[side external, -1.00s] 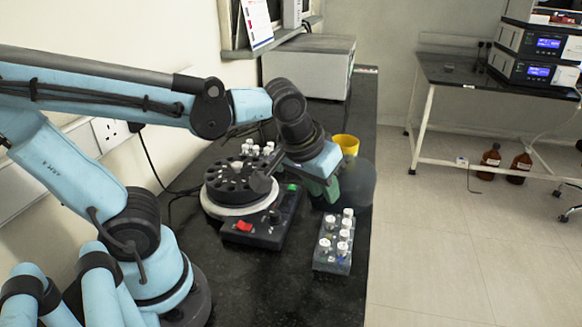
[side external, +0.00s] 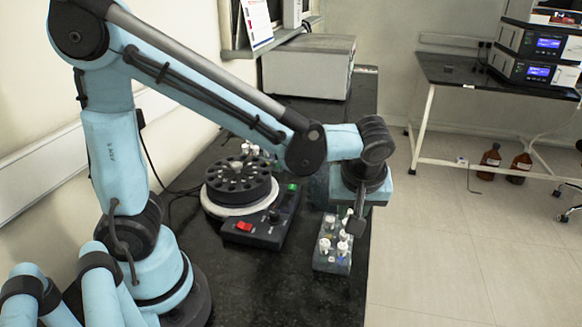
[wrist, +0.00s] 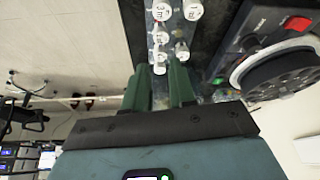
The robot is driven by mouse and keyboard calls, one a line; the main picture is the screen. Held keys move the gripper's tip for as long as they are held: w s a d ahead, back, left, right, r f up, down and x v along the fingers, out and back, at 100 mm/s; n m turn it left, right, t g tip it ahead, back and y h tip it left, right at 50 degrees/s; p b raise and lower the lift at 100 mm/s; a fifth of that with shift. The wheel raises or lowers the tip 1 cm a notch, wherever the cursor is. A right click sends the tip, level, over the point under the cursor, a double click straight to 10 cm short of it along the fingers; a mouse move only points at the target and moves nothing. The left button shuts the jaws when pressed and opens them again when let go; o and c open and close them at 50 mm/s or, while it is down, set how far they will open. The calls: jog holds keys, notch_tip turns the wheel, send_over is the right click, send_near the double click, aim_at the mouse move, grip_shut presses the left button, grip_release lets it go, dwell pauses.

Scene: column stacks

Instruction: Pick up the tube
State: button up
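Several white-capped tubes (side external: 325,244) stand in a clear rack (side external: 332,264) near the right edge of the black bench. The caps (wrist: 193,9) also show in the wrist view, in two rows. My gripper (wrist: 161,68) points down over the rack, with its two green fingers apart. One white cap (wrist: 158,69) shows in the gap between the fingers; I cannot tell whether they touch it. In the side view my gripper (side external: 349,215) is at the rack's far end, where my wrist partly hides the tubes.
A black round carousel (side external: 238,184) on a base with a red switch (side external: 244,226) stands left of the rack. More white-capped vials (side external: 250,148) are behind it. A grey box (side external: 308,68) is at the back. The bench front is clear.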

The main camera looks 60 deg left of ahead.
jog(key=shift+x, duration=3.45)
jog(key=shift+w+a+r, duration=0.1)
jog(key=shift+a, duration=0.05)
grip_shut()
